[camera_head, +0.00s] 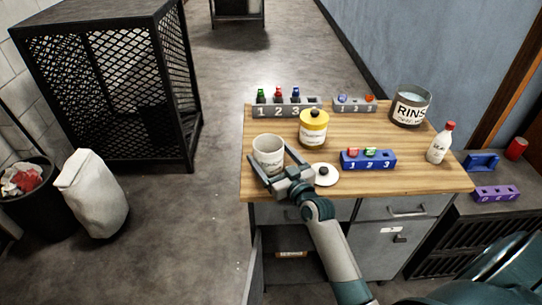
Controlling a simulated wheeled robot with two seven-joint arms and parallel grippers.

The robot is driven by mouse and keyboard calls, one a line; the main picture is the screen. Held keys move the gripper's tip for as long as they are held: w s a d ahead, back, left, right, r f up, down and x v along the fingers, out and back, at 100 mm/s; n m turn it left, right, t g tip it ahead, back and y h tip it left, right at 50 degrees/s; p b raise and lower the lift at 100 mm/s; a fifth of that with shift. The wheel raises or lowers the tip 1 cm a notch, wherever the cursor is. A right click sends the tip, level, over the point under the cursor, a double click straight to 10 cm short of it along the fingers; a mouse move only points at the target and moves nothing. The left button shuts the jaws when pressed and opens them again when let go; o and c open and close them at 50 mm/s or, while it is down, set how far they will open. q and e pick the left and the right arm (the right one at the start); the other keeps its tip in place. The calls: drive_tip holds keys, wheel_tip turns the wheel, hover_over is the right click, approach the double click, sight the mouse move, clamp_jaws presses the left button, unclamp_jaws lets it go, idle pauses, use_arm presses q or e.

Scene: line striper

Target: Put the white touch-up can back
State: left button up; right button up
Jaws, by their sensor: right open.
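A white open-topped container (268,150) with blurred grey lettering stands upright at the front left of the wooden worktop; its inside is not clear. I cannot tell whether it or a smaller thing is the touch-up can. My right gripper (272,168) is open, with one finger on each side of this container's lower part; contact is unclear. A white lid (326,177) with a black knob lies right of the gripper. A blue rack (368,161) numbered 1 2 3 holds small red and green-topped things. A grey rack (354,107) holds small blue and red things. My left gripper is not in view.
A grey rack (287,112) with several small bottles, a yellow jar (313,132), a RINSE pot (409,107) and a red-capped white bottle (440,146) stand on the worktop (420,178). A purple rack (496,194) sits on a lower surface at right. A cabinet door (255,275) hangs open below.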

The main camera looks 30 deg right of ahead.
drive_tip(key=shift+s, duration=0.35)
drive_tip(key=s+b, duration=0.2)
drive_tip(key=s, duration=0.8)
drive_tip(key=shift+d, duration=0.1)
drive_tip(key=shift+s, duration=0.55)
drive_tip(key=shift+s+r, duration=0.1)
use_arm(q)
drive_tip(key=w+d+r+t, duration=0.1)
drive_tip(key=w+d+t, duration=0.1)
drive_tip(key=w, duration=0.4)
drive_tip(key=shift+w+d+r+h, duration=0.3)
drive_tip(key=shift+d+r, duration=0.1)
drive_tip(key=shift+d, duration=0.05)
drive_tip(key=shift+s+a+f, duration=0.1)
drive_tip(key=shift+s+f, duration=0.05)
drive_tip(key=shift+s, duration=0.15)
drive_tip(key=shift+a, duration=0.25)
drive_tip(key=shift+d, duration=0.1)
